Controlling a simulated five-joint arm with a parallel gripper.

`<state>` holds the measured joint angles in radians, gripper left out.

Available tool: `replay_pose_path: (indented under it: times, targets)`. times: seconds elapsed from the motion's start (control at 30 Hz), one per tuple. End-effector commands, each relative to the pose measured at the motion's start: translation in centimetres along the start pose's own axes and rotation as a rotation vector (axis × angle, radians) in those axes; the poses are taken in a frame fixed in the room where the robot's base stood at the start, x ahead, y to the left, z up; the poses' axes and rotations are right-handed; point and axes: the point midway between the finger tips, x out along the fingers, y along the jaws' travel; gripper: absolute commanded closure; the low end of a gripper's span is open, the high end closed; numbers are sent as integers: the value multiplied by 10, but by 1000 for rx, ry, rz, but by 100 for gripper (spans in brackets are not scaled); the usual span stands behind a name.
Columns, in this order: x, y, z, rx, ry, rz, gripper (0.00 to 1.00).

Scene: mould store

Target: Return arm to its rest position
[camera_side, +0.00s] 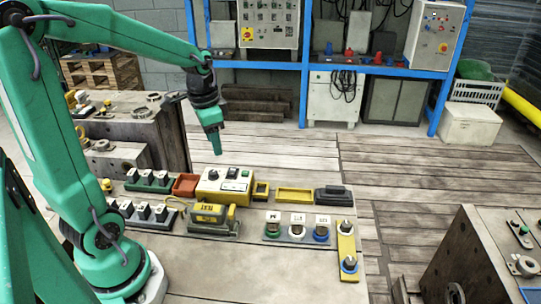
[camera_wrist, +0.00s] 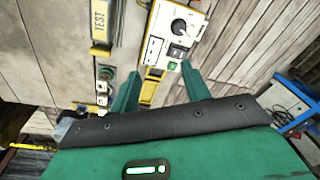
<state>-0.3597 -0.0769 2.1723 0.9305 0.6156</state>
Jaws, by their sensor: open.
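My green arm reaches over the bench from the left in the side view. My gripper (camera_side: 217,150) hangs pointing down above the yellow control box (camera_side: 215,197), apart from it. In the wrist view my gripper (camera_wrist: 158,82) shows two green fingers spread apart with nothing between them. Beyond the fingers the control box (camera_wrist: 190,12) shows a black knob and switches. The yellow TEST unit (camera_wrist: 101,22) is left of it in the wrist view.
A row of coloured trays, including a yellow tray (camera_side: 295,195), lies on the bench (camera_side: 270,270). Round holders with white-topped pieces (camera_side: 297,230) and a yellow bar (camera_side: 347,250) are at the right. A heavy mould block (camera_side: 495,265) stands front right.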

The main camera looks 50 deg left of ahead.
Motion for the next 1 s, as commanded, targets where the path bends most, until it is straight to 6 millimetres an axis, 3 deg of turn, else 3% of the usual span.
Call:
replay_pose_path:
  times: [0.2, 0.5, 0.8, 1.0]
  targets:
    - [-30, 38, 4, -57, 90, -37, 53]
    - [-58, 84, 20, -146, 221, -51, 53]
    - [-74, 120, 41, -228, 343, -28, 53]
    - [-77, 131, 49, -258, 382, -12, 53]
